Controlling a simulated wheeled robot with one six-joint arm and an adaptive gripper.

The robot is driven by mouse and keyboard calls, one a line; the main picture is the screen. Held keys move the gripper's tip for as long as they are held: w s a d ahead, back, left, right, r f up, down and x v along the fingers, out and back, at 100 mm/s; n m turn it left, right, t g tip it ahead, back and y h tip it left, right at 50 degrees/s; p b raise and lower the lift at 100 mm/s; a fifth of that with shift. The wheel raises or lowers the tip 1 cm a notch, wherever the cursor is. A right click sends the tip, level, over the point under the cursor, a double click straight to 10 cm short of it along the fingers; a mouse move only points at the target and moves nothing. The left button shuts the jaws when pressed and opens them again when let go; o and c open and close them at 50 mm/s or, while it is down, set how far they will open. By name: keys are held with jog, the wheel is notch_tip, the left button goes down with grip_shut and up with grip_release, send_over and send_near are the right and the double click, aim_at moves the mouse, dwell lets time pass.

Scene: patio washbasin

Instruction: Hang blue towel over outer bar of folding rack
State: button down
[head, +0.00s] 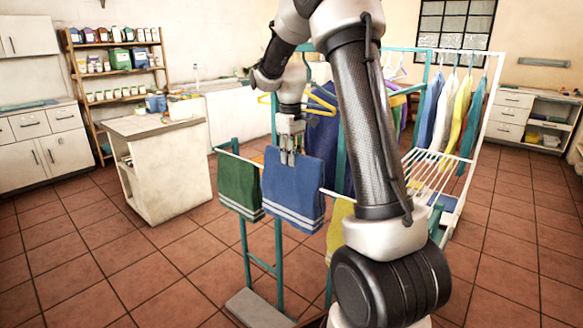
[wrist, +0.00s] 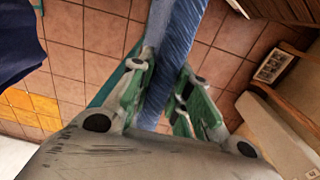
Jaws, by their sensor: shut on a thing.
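The blue towel (head: 293,195) with pale stripes near its lower hem hangs down from my gripper (head: 288,157). My gripper is shut on its top edge, and in the wrist view the towel (wrist: 180,40) runs as a narrow blue band between the fingers (wrist: 165,88). The outer bar (head: 334,195) of the teal folding rack (head: 246,255) is a thin white rod, hidden behind the towel in the head view. The towel's top shows above the bar's line. I cannot tell whether the towel touches or straddles the bar.
A green striped towel (head: 239,186) hangs on the same bar, close at left. A yellow cloth (head: 338,225) hangs at right, partly behind my arm. Clothes on hangers (head: 455,105) and a white slatted shelf (head: 436,172) stand behind. A small cabinet (head: 165,175) is at left.

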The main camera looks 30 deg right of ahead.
notch_tip(320, 180, up, 20)
dwell(0.9)
jog(key=s+a, duration=0.3)
jog(key=a, duration=0.5)
jog(key=s+a, duration=0.2)
jog(key=a, duration=0.6)
jog(key=shift+s+r, duration=0.4)
